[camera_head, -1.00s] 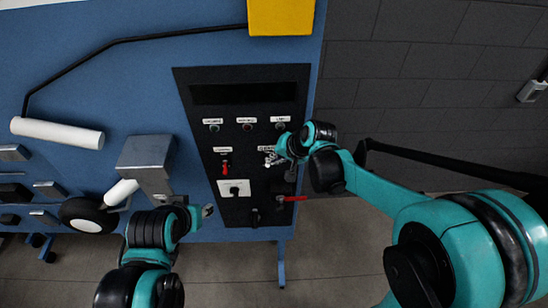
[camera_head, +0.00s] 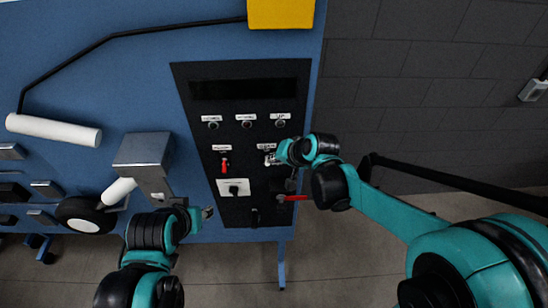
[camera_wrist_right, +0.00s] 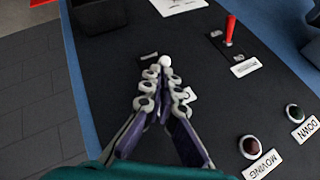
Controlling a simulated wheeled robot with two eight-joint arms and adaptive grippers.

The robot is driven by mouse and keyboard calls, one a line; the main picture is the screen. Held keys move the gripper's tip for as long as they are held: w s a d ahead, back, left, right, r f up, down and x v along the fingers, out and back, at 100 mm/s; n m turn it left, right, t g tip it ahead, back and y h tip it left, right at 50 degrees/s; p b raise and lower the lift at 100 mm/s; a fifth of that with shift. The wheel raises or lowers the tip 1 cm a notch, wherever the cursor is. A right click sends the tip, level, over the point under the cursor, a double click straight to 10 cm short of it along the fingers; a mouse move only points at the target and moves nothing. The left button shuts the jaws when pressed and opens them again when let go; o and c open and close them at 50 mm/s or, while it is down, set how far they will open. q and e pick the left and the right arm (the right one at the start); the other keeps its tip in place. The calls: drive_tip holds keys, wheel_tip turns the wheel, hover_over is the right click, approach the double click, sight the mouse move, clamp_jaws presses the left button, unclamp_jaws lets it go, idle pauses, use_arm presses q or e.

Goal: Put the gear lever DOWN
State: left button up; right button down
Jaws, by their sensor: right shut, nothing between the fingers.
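The gear lever shows in the right wrist view as a small white round knob (camera_wrist_right: 165,61) on the black panel, just beyond my fingertips; its shaft is hidden. My right gripper (camera_wrist_right: 163,80) is shut with nothing between its fingers, its tips beside the knob; I cannot tell whether they touch it. In the head view the right gripper (camera_head: 271,159) is at the right part of the black control panel (camera_head: 245,137) and covers the lever. My left gripper (camera_head: 207,212) is low, left of the panel; its jaws are too small to read.
Round buttons (camera_wrist_right: 249,146) with labels are near. A landing-gear wheel (camera_head: 87,215) stands left.

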drive_tip(key=f+t+b, duration=0.1)
drive_tip(key=b, duration=0.1)
drive_tip(key=s+f+n+t+b, duration=0.1)
drive_tip(key=t+b, duration=0.1)
drive_tip(key=b, duration=0.1)
drive_tip(key=f+t+b, duration=0.1)
drive_tip(key=t+b, duration=0.1)
drive_tip(key=b, duration=0.1)
drive_tip(key=shift+s+y, duration=0.3)
drive_tip(key=shift+r, duration=0.15)
drive_tip(key=shift+r+p, duration=0.5)
drive_tip(key=shift+r, duration=0.15)
